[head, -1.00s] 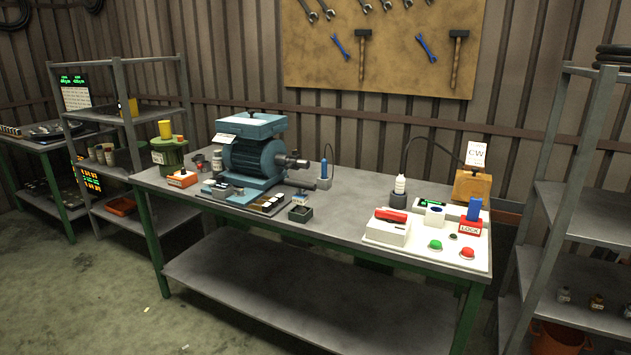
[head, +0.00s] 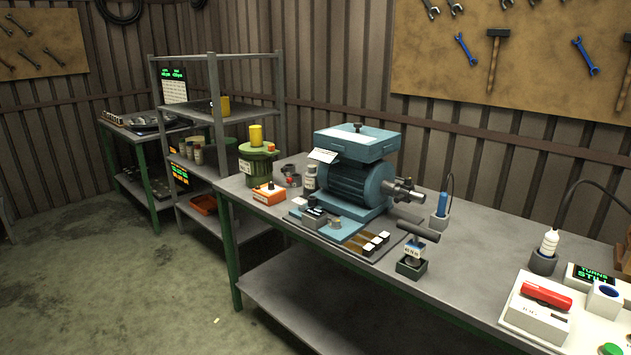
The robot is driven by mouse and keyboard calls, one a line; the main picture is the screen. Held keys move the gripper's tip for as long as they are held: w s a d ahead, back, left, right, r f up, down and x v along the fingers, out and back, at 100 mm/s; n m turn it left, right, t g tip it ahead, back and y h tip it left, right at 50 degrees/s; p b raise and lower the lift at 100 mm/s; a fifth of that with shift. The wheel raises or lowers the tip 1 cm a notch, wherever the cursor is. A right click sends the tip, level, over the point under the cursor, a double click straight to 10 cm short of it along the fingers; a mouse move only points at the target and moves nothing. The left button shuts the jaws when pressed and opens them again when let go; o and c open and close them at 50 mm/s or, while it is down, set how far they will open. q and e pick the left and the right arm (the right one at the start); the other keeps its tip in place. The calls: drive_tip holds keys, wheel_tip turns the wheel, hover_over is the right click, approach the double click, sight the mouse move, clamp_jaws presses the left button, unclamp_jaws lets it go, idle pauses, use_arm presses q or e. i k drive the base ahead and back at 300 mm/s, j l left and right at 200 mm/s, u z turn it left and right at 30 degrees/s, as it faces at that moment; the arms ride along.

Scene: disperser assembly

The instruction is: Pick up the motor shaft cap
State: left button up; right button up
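A blue motor (head: 348,180) stands on the workbench (head: 470,260). Its bare metal shaft end (head: 405,191) points right. A dark grey cylinder (head: 418,231) lies sideways on top of a small labelled post (head: 413,251), which stands in a dark square holder (head: 410,269) in front of the shaft. I cannot tell for sure which small part is the motor shaft cap. Small round dark and reddish parts (head: 291,179) lie left of the motor, too small to make out. Neither of my grippers is in view.
A green canister (head: 258,166) and an orange box (head: 269,194) stand at the bench's left end. A white panel (head: 515,315) with a red-handled device (head: 545,298) is at the right. A grey shelf (head: 245,115) stands behind left. Floor (head: 130,290) is open at front left.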

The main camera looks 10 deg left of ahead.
sight(255, 131)
drive_tip(key=i+j, duration=0.1)
drive_tip(key=j, duration=0.25)
drive_tip(key=i+j+u, duration=0.15)
drive_tip(key=j, duration=0.5)
drive_tip(key=i+j+u, duration=0.15)
drive_tip(key=j, duration=0.2)
drive_tip(key=i+z, duration=0.1)
drive_tip(key=z, duration=0.4)
drive_tip(key=i+j+z, duration=0.25)
drive_tip(key=j, duration=0.15)
drive_tip(key=j+z, duration=0.3)
drive_tip(key=j, duration=0.15)
drive_tip(key=i+j+z, duration=0.1)
drive_tip(key=j+z, duration=0.15)
drive_tip(key=j, duration=0.2)
